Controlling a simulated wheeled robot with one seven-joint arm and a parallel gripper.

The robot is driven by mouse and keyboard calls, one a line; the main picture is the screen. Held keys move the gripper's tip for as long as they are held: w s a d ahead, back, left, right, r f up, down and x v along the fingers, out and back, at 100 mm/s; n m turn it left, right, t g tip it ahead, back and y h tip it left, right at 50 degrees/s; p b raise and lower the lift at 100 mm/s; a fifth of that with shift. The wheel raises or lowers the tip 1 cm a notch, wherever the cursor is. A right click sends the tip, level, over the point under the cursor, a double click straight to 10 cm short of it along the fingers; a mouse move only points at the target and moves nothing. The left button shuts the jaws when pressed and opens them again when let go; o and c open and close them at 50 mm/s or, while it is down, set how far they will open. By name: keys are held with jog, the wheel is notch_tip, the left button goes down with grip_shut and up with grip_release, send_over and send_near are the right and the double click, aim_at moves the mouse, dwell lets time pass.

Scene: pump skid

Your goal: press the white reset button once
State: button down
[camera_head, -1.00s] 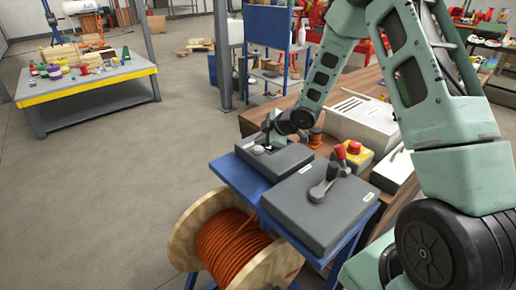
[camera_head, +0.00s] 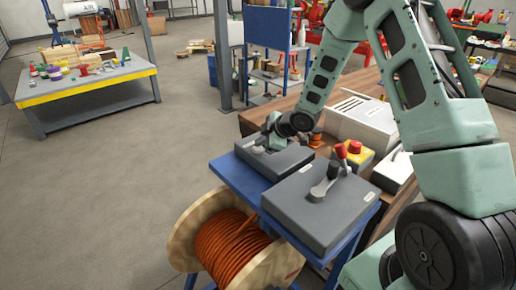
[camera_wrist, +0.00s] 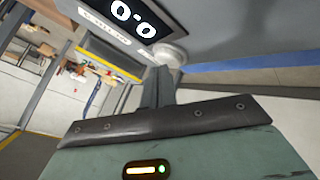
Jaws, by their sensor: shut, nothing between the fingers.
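The white reset button (camera_wrist: 170,53) is a round, pale button on a dark grey box, beside a display in the wrist view. In the head view, a pale round button (camera_head: 258,150) sits on top of the rear grey box (camera_head: 275,163). My gripper (camera_wrist: 160,76) is shut and empty, its fingertips right at the near edge of the button in the wrist view. In the head view my gripper (camera_head: 268,141) is low over that box, just behind the button. I cannot tell whether the fingertips touch it.
The display (camera_wrist: 134,16) shows light digits. A second grey box with a red-tipped lever (camera_head: 340,152) stands in front on the blue stand (camera_head: 228,176). A red button on a yellow box (camera_head: 355,148) is to the right. A cable reel (camera_head: 185,240) stands below.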

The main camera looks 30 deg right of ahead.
aim_at(261, 149)
jog(key=shift+f, duration=0.3)
jog(key=shift+r, duration=0.15)
dwell(0.5)
jog(key=shift+r+p, duration=0.65)
jog(key=shift+r, duration=0.1)
notch_tip(261, 149, up, 5)
jog(key=p, duration=0.4)
jog(key=shift+r+p, duration=0.15)
jog(key=shift+p, duration=0.15)
dwell(0.4)
